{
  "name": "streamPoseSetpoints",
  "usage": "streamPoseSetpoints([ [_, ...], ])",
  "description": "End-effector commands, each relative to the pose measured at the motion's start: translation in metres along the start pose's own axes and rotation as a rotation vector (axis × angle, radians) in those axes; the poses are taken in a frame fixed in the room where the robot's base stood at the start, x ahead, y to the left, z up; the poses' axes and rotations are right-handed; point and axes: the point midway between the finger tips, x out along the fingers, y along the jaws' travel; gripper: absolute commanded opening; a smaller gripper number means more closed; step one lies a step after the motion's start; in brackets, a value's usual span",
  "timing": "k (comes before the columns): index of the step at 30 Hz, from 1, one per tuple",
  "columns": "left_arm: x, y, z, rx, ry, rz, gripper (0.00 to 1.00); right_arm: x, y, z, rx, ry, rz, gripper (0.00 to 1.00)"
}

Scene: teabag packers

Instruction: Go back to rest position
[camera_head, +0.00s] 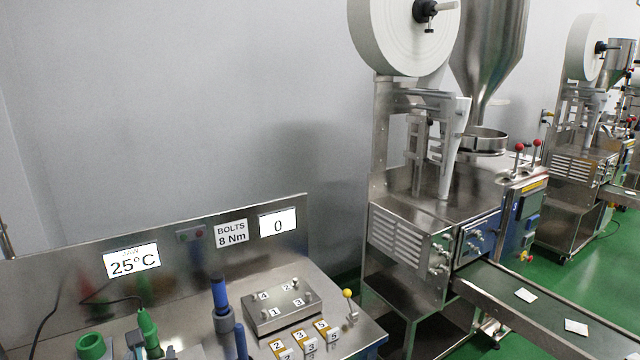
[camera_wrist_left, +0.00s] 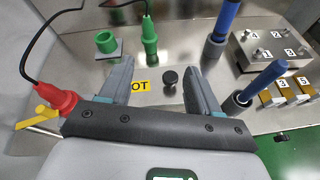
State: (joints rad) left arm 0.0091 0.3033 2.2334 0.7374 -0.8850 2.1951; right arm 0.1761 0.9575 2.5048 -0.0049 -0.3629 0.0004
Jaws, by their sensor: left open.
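My left gripper (camera_wrist_left: 157,66) shows in the left wrist view with its two grey fingers spread apart and nothing between the tips. The fingers point over the steel bench (camera_wrist_left: 75,45), and a small black knob (camera_wrist_left: 170,77) stands on the bench in the gap between them. A yellow label, partly covered by the left finger, lies beside the knob. In the head view only small grey parts at the bottom edge may be this gripper. My right gripper is in neither view.
On the bench are a green ring (camera_head: 90,345), a green probe (camera_head: 148,328), a blue-handled tool (camera_head: 221,295) and a numbered metal block (camera_head: 282,305). A red plug (camera_wrist_left: 55,97) with a black cable is left of the gripper. A packing machine (camera_head: 415,225) and conveyor (camera_head: 540,310) stand at right.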

Motion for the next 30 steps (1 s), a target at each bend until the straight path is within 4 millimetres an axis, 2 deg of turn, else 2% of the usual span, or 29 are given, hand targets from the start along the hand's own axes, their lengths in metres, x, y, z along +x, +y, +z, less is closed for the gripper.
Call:
streamPoseSetpoints([
  [8, 0.007, -0.047, -0.072, 0.535, 0.093, -0.196, 0.62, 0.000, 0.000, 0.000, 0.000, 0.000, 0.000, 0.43],
  [11, 0.003, -0.067, -0.108, 0.782, 0.113, -0.309, 0.62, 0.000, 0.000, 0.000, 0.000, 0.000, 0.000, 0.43],
  [14, -0.007, -0.090, -0.156, 1.088, 0.114, -0.473, 0.62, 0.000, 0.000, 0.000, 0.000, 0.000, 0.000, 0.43],
  [17, -0.030, -0.115, -0.218, 1.461, 0.062, -0.716, 0.62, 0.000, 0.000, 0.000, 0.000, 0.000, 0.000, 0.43],
  [18, -0.043, -0.123, -0.245, 1.613, 0.017, -0.832, 0.62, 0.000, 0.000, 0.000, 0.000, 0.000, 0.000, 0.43],
  [20, -0.067, -0.134, -0.283, 1.830, -0.086, -1.017, 0.62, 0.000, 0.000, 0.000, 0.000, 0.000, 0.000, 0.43],
  [21, -0.085, -0.139, -0.307, 1.958, -0.177, -1.141, 0.62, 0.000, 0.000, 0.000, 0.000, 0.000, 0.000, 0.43],
  [24, -0.131, -0.146, -0.357, 2.202, -0.465, -1.425, 0.62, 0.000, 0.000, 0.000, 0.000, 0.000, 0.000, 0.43],
  [28, -0.181, -0.147, -0.397, 2.348, -0.863, -1.675, 0.62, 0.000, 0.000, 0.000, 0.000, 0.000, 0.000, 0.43],
  [30, -0.171, -0.152, -0.416, 2.361, -0.880, -1.668, 0.62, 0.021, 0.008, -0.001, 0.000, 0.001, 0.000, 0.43],
])
